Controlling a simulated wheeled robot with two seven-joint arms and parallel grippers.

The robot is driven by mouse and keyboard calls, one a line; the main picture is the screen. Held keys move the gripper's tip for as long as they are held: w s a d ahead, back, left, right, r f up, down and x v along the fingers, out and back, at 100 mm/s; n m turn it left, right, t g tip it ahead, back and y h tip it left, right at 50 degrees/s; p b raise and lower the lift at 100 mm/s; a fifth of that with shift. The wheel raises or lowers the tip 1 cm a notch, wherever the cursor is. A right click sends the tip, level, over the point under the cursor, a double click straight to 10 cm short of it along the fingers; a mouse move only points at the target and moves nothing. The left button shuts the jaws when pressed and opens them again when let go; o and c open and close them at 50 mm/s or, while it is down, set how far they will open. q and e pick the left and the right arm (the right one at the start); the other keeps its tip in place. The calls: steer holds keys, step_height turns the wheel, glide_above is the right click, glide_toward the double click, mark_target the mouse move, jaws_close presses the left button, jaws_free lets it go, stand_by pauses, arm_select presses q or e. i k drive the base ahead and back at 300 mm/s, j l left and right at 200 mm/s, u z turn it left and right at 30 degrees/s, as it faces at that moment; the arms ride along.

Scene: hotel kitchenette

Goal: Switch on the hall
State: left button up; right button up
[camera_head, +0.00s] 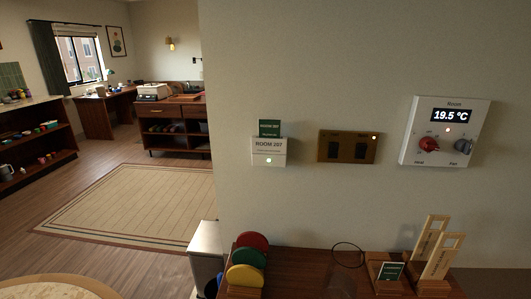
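A brown switch plate (325,147) is mounted on the near wall in the right half of the head view. It has two dark rockers side by side, a left rocker (334,150) and a right rocker (361,150). Small labels above the rockers are too small to read. I cannot tell which way either rocker is tipped. Neither of my grippers shows in this view.
Below stands a wooden sideboard (308,263) with coloured discs and upright wooden tags. Wall around the plate is clear.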

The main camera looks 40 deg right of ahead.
mark_target(333, 150)
steer(key=z, duration=2)
